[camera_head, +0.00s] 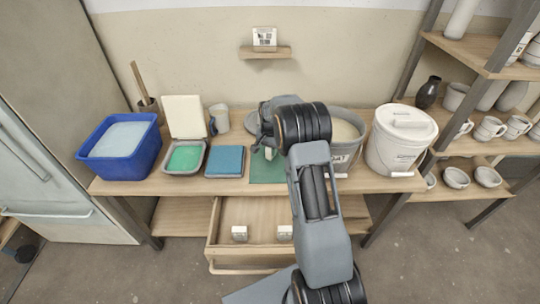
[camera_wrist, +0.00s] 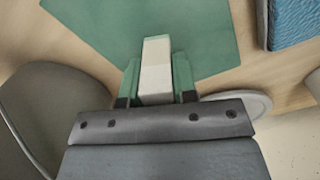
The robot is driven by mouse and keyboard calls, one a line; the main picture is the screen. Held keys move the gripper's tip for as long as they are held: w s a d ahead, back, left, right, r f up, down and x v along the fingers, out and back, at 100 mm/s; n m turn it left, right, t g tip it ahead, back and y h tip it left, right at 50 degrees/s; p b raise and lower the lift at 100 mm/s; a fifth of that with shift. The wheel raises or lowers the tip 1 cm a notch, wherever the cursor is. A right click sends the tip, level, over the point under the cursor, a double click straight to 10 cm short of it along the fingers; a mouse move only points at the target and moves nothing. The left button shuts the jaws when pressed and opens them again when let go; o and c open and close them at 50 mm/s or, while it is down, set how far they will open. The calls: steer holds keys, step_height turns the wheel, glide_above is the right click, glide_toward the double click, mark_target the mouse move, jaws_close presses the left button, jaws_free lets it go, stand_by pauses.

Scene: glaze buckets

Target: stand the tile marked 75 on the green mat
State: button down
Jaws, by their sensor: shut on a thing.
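My gripper (camera_wrist: 156,82) is shut on a pale tile (camera_wrist: 156,62), which is off-white with a greenish top edge. No number can be read on the tile, so I cannot tell if it is marked 75. The green mat (camera_wrist: 205,30) lies beneath the tile in the wrist view; whether they touch is unclear. In the head view the mat (camera_head: 263,174) is partly hidden by my arm, and a bit of the tile (camera_head: 271,153) shows over it below my gripper.
An open grey bucket (camera_head: 344,154) and a lidded white bucket (camera_head: 398,150) stand right of the mat. A blue pad (camera_head: 225,162), a green-filled tray (camera_head: 185,158) and a blue tub (camera_head: 109,167) are left. An open drawer (camera_head: 262,211) below holds two small marked tiles.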

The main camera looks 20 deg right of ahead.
mark_target(270, 155)
steer(key=shift+f, duration=1.35)
steer(key=shift+f, duration=0.1)
steer(key=shift+f, duration=0.1)
steer(key=c, duration=0.9)
jaws_free()
steer(key=shift+s, duration=0.1)
